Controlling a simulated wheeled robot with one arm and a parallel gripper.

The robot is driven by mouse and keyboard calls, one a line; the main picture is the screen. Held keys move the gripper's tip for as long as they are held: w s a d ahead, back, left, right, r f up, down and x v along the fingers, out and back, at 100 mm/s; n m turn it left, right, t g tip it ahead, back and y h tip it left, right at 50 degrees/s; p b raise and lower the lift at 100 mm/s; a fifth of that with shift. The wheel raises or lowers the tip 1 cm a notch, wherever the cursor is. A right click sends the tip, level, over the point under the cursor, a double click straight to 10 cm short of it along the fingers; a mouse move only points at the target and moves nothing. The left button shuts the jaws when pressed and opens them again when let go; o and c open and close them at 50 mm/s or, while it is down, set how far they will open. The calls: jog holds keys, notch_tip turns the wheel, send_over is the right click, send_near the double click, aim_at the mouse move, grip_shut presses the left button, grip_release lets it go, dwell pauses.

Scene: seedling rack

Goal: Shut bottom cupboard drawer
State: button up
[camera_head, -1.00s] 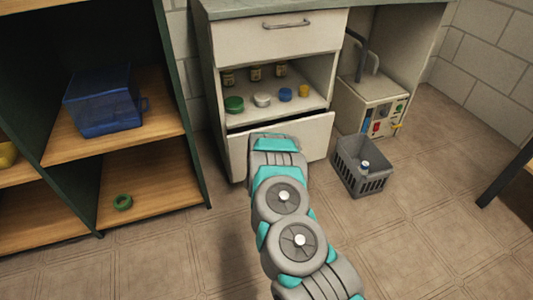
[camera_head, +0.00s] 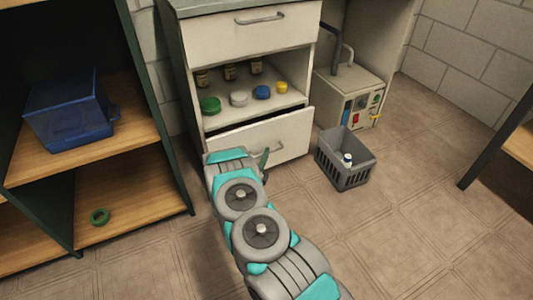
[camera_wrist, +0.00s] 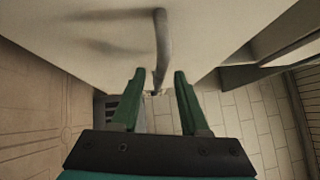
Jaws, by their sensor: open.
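The bottom cupboard drawer (camera_head: 290,130) is the lowest drawer of the white cupboard and stands pulled partly out, with a dark gap above its front. Its pale front also fills the upper part of the wrist view (camera_wrist: 70,45). Its grey bar handle (camera_wrist: 160,45) runs down toward the space between my green fingertips in the wrist view. My gripper (camera_wrist: 159,73) is open, with a finger on each side of the handle's line. I cannot tell whether they touch it. In the head view my arm covers the drawer's lower left, and one green finger shows by the handle.
The top drawer (camera_head: 250,32) is shut. An open shelf (camera_head: 285,101) between the drawers holds several lids and jars. A grey basket (camera_head: 345,172) stands on the floor close to the drawer's right. A wooden rack (camera_head: 140,170) with a blue box (camera_head: 68,112) stands left.

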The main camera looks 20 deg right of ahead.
jog(key=shift+x, duration=1.05)
jog(key=shift+f, duration=0.1)
grip_shut()
dwell(0.6)
